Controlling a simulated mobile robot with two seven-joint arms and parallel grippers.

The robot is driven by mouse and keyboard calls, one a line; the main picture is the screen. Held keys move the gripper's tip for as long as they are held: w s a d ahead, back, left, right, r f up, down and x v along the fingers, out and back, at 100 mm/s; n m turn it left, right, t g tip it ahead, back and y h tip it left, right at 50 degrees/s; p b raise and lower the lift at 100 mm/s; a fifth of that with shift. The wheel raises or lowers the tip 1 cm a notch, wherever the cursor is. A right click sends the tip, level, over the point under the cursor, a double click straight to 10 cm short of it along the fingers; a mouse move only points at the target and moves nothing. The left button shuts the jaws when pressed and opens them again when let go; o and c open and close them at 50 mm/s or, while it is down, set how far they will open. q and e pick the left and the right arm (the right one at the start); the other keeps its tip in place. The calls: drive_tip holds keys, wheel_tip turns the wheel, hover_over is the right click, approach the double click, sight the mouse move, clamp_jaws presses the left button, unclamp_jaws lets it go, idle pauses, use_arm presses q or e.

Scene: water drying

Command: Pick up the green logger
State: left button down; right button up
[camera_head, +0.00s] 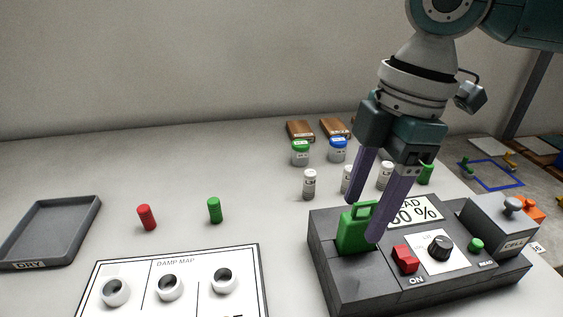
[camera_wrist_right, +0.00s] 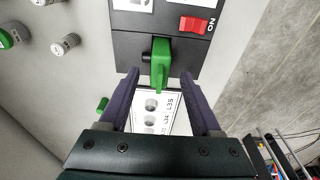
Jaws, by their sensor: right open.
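The green logger (camera_head: 352,234), a block with a loop handle on top, stands upright in the left slot of the dark grey reader box (camera_head: 330,274). In the right wrist view the green logger (camera_wrist_right: 160,65) shows between the finger ends, in the box near the red switch. My right gripper (camera_head: 364,221) is open and points down at it, one finger on each side. I cannot tell whether the fingers touch it. My left gripper is not in view.
The box carries a red switch (camera_head: 404,258), a black knob (camera_head: 440,247) and a grey cell (camera_head: 500,224). A damp map (camera_head: 184,277) with white rings, red (camera_head: 146,217) and green (camera_head: 214,210) cylinders and a DRY tray (camera_head: 50,232) lie left. Several jars stand behind.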

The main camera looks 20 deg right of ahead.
drive_tip(key=shift+f, duration=0.35)
drive_tip(key=shift+c, duration=0.3)
clamp_jaws()
idle(0.9)
